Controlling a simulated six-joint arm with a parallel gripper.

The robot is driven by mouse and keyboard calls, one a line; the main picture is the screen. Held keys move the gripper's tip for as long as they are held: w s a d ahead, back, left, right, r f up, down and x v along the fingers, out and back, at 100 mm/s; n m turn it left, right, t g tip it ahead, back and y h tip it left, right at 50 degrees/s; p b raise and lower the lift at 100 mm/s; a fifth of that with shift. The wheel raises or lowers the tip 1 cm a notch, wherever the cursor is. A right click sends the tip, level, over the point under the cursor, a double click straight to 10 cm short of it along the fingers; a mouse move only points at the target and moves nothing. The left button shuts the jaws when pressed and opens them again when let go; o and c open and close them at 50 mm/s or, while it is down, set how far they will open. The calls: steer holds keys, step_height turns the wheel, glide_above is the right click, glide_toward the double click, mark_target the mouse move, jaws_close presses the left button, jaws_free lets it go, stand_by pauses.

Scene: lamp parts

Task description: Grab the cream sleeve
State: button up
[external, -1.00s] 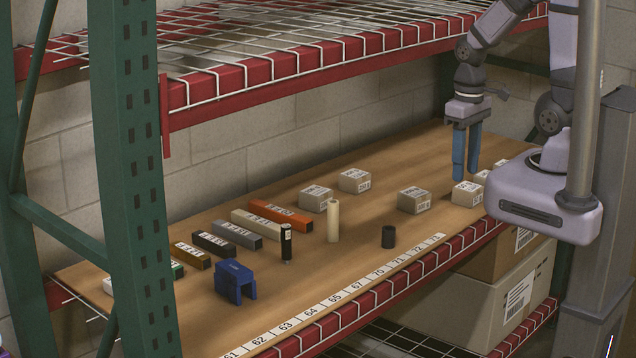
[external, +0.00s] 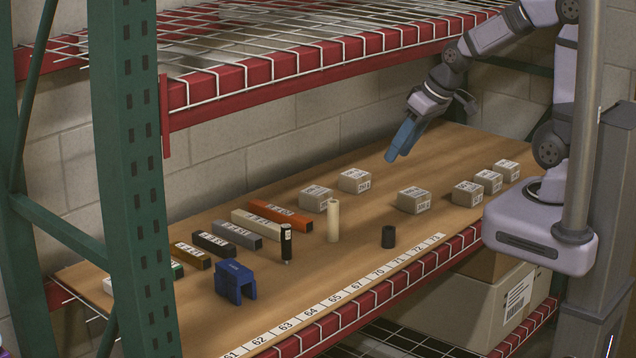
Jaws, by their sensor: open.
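The cream sleeve (external: 333,221) is a tall, narrow, pale cylinder standing upright on the wooden shelf, in the middle of the external view. My gripper (external: 393,159) has two blue fingers and is open and empty. It hangs tilted in the air, its fingers pointing down and left, above and to the right of the sleeve and clear of it.
A black-and-white cylinder (external: 286,243) stands left of the sleeve, and a short black cylinder (external: 388,237) stands right. An orange box (external: 281,215) and a cream box (external: 257,224) lie behind left. Grey labelled boxes (external: 414,200) stand around. A blue bracket (external: 235,282) sits at front left. The red-edged wire shelf (external: 240,82) hangs above.

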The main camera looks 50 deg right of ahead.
steer(key=w+a+t+b, duration=0.2)
steer(key=w+t+b, duration=0.1)
steer(key=w, duration=0.4)
step_height(320, 180, up, 2)
steer(key=t+b, duration=0.5)
steer(key=b, duration=0.1)
glide_above(333, 221)
steer(key=s+d, duration=0.1)
steer(key=s, duration=0.1)
step_height(333, 221, down, 20)
steer(key=shift+d+r+p, duration=0.1)
steer(key=shift+d+p, duration=0.05)
steer(key=shift+p, duration=0.35)
steer(key=shift+f+p+x, duration=0.15)
steer(key=shift+p+x, duration=0.1)
steer(key=shift+x, duration=1.55)
steer(key=shift+f+p+x, duration=0.1)
steer(key=shift+p+x, duration=0.15)
steer(key=shift+x, duration=1.6)
steer(key=shift+s, duration=0.1)
jaws_close()
